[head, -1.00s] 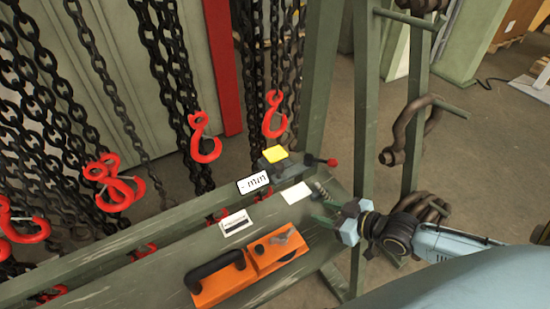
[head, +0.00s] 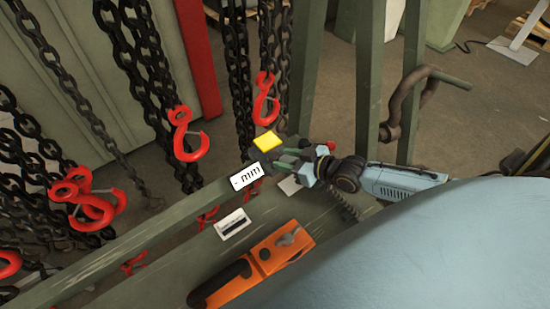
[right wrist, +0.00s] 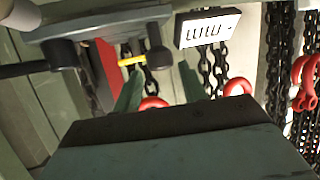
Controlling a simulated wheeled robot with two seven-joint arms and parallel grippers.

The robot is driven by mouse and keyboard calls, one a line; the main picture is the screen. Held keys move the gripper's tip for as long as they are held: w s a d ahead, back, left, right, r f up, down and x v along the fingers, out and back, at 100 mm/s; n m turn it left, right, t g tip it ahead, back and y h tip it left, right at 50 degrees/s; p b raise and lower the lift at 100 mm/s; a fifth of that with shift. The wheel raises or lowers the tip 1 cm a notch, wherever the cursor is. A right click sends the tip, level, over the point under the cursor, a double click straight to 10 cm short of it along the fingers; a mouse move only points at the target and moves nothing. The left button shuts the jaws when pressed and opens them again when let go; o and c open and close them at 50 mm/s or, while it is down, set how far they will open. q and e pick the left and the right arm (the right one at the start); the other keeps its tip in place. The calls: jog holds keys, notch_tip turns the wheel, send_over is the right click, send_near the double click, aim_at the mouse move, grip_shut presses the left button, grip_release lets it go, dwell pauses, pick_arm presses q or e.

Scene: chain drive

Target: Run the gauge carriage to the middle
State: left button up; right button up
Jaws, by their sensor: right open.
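The gauge carriage (head: 267,142) sits on the green rail (head: 130,240) towards its right end. It has a yellow top and a white plate marked "mm" (head: 245,175). My left gripper is not in view.
An orange tool with a black handle (head: 275,255) and a white label card (head: 233,223) lie on the green shelf. Chains with red hooks (head: 187,135) hang behind the rail. A green post (head: 380,80) stands to the right, close to my right arm.

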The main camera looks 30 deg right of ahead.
aim_at(279, 158)
jog(key=x, duration=0.3)
jog(key=shift+w+a+f+b, duration=0.2)
jog(key=shift+w+b, duration=0.1)
jog(key=shift+b, duration=0.1)
jog(key=shift+w, duration=0.25)
jog(key=shift+w+a+f, duration=0.1)
jog(key=shift+w, duration=0.05)
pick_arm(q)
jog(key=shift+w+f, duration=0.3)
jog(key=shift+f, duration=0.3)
pick_arm(e)
grip_shut()
